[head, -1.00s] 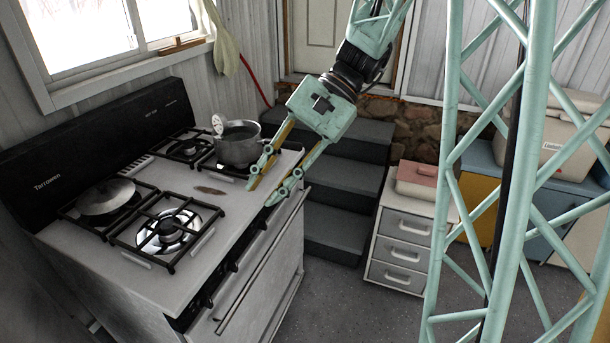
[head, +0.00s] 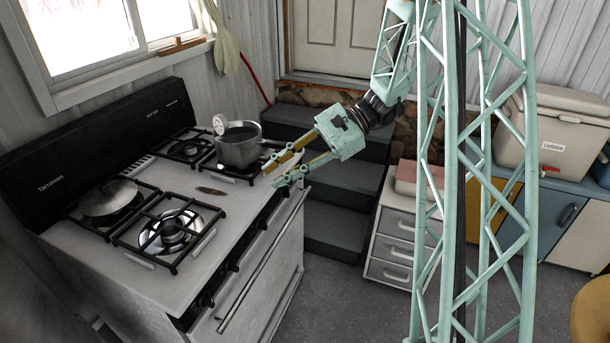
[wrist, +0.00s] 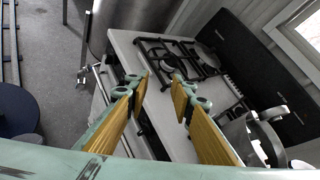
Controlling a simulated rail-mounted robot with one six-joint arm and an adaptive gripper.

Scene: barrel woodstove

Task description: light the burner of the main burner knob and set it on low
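The white stove (head: 160,275) stands at the left in the head view, with its dark back panel against the wall. A row of dark knobs (head: 232,265) runs along its front edge; which one is the main burner knob I cannot tell. A front burner (head: 172,232) sits under a black grate, and I see no flame on it. My gripper (head: 274,174) is open and empty at the stove's far front corner, beside the pot. In the wrist view my gripper (wrist: 160,82) shows two spread fingers above the stove's front edge, with nothing between them.
A grey pot (head: 238,150) with a white utensil stands on a far burner. Dark steps (head: 330,220) and a drawer unit (head: 395,240) stand to the right. The floor before the stove is clear.

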